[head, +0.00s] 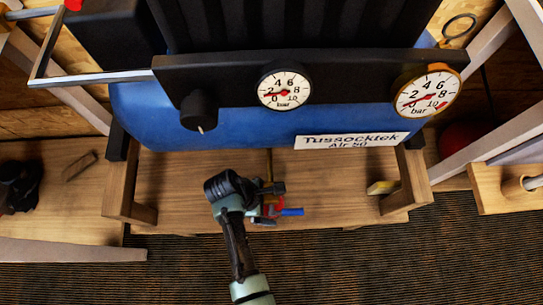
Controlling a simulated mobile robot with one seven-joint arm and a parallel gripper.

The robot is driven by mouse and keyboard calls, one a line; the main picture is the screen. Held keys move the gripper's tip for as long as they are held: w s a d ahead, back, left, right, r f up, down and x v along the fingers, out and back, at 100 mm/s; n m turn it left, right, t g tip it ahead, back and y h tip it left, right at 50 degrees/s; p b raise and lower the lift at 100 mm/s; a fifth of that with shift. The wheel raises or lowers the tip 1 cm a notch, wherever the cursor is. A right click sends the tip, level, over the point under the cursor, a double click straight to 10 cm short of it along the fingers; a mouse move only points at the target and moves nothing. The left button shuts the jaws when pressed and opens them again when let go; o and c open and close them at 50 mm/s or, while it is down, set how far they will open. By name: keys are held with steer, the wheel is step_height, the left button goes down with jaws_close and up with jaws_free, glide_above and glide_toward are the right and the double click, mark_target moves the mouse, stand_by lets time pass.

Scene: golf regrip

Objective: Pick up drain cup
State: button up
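My gripper (272,204) is low in front of the blue air tank, over the wooden shelf, with its dark fingers pointing right. A small red part (272,209) and a blue lever (292,212) show at the fingers, below a thin brass-coloured pipe (268,165). I cannot tell whether the red part is a valve body or a cup, or whether the fingers touch it. No drain cup can be made out for certain; it may be hidden by my gripper or too small to tell.
The blue tank (230,128) carries two dials (284,86) and a black knob (199,112). Wooden posts (130,185) flank the shelf (330,170). A yellowish block (380,187) lies at right. Striped carpet (400,260) in front is clear.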

steer(key=shift+c, duration=0.2)
steer(key=c, duration=1.3)
steer(key=shift+r, duration=0.1)
steer(key=shift+r, duration=0.1)
